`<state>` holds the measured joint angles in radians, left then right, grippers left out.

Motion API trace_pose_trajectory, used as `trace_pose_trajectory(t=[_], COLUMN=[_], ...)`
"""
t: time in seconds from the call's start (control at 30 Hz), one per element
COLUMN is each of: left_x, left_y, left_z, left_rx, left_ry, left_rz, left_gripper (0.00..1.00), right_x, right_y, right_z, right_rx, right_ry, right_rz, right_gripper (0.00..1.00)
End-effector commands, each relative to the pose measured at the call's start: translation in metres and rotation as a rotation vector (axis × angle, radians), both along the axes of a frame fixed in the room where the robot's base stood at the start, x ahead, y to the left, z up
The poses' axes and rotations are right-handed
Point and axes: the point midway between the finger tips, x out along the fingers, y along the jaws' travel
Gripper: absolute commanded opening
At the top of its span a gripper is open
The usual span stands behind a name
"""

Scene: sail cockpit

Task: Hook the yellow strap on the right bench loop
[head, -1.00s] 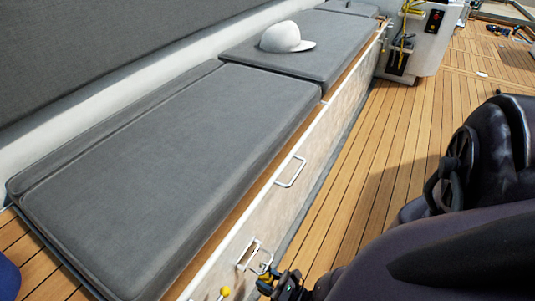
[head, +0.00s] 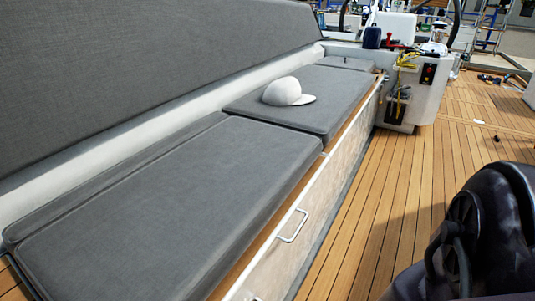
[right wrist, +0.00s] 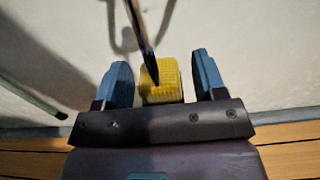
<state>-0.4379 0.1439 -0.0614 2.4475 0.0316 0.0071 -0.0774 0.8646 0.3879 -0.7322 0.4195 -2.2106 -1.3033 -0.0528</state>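In the right wrist view my right gripper (right wrist: 162,82) has its two blue fingers apart. A yellow, woven-looking piece, apparently the yellow strap (right wrist: 160,72), sits between them with a visible gap on each side. A dark, thin bar crosses in front of it from the top. Behind is a pale panel with a blurred loop (right wrist: 127,32) at the top. In the head view a metal bench loop (head: 293,226) is on the bench's front panel. Another loop (head: 254,298) just shows at the bottom edge. The head view shows neither gripper.
The grey bench (head: 170,200) runs along the left, with a white cap (head: 287,92) on its cushion. A white console (head: 418,95) with yellow line stands at the far end. The wooden deck (head: 385,215) is clear beside the bench. My dark arm fills the lower right.

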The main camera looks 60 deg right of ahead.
Motion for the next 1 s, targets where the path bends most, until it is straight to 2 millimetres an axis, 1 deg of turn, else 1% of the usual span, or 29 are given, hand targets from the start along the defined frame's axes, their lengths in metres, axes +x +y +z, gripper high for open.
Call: trace_pose_trajectory(t=[0.3,0.43,0.57,0.8,1.0], left_x=[0.0,0.0,0.0,0.0,-0.001], left_y=[0.0,0.0,0.0,0.0,0.0], left_z=[0.0,0.0,0.001,-0.001,-0.001], left_rx=[0.0,0.001,0.002,0.003,0.002], left_ry=[0.0,0.0,0.005,0.01,0.009], left_rz=[0.0,0.0,0.0,-0.003,-0.002], left_gripper=[0.64,0.64,0.64,0.64,0.64], right_x=[-0.002,-0.011,-0.03,-0.075,-0.1], right_y=[0.0,-0.001,-0.003,-0.006,-0.008], right_z=[0.0,0.0,0.0,-0.001,-0.001], right_rx=[0.0,0.0,-0.001,0.0,-0.001], right_ry=[0.002,0.002,0.003,0.003,0.002], right_rz=[0.0,0.001,0.0,0.001,0.0], right_gripper=[0.68,0.68,0.68,0.68,0.68])
